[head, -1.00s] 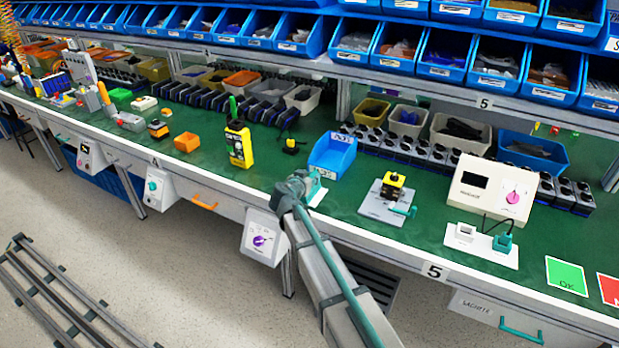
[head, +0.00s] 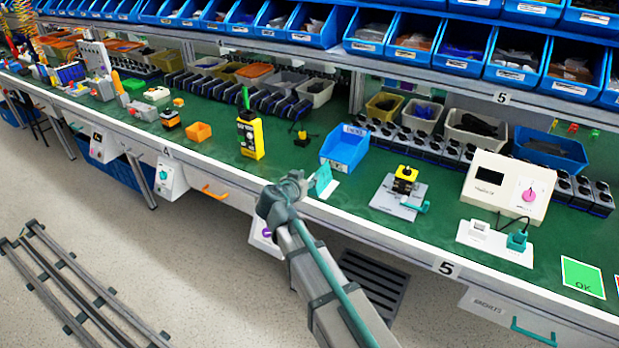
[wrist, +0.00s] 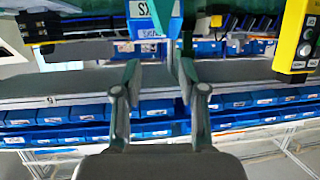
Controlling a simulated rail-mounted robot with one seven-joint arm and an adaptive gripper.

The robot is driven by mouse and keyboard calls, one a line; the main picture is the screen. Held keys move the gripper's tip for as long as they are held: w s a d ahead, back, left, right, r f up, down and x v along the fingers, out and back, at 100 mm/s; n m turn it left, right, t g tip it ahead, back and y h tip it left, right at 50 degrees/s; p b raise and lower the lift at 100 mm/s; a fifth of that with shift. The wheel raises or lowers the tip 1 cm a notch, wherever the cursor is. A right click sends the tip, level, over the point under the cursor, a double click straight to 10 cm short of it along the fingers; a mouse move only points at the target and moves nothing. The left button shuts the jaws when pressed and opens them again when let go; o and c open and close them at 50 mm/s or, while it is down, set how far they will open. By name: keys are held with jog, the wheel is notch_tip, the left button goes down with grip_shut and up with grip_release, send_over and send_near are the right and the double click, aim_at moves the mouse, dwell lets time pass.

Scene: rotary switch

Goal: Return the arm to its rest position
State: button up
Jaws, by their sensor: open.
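My arm reaches up from the bottom of the head view to the front edge of the green bench (head: 215,135). My gripper (head: 295,183) is at that edge, small and seen from behind. In the wrist view my gripper (wrist: 158,72) is open, its two fingers apart with nothing held between them. A teal upright part (head: 322,179) on a white plate stands just right of my gripper in the head view. A white switch box with a purple knob (head: 266,233) hangs under the bench edge, mostly hidden behind my arm.
A blue bin (head: 345,148) and a yellow device (head: 250,137) stand behind my gripper. A grey fixture with a yellow block (head: 403,181) and a cream instrument (head: 508,187) are to the right. Open floor (head: 180,270) lies in front, with metal rails at left.

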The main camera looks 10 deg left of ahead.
dwell(0.4)
jog(key=s+d+f+n+g, duration=0.2)
jog(key=s+d+f+g, duration=0.4)
jog(key=f, duration=0.5)
jog(key=s+d+f+n+g, duration=0.1)
jog(key=s+d+f+n, duration=0.25)
jog(key=s+f, duration=0.5)
jog(key=s+d+f+n+g, duration=0.1)
jog(key=s+d+f+g, duration=0.35)
jog(key=f, duration=0.75)
jog(key=s+d+f+m+g+y, duration=0.1)
jog(key=s+d+f+g, duration=0.2)
jog(key=s, duration=0.8)
jog(key=s+d+f+m+g+y, duration=0.1)
jog(key=s+d+f, duration=0.5)
jog(key=s, duration=0.6)
jog(key=s+d+f+m+g+y+p, duration=0.1)
jog(key=s+d+f+g, duration=0.3)
jog(key=s, duration=0.8)
notch_tip(320, 180, down, 2)
jog(key=shift+d+f+g+y, duration=0.25)
jog(key=shift+d+g+y, duration=0.1)
jog(key=shift+y, duration=0.15)
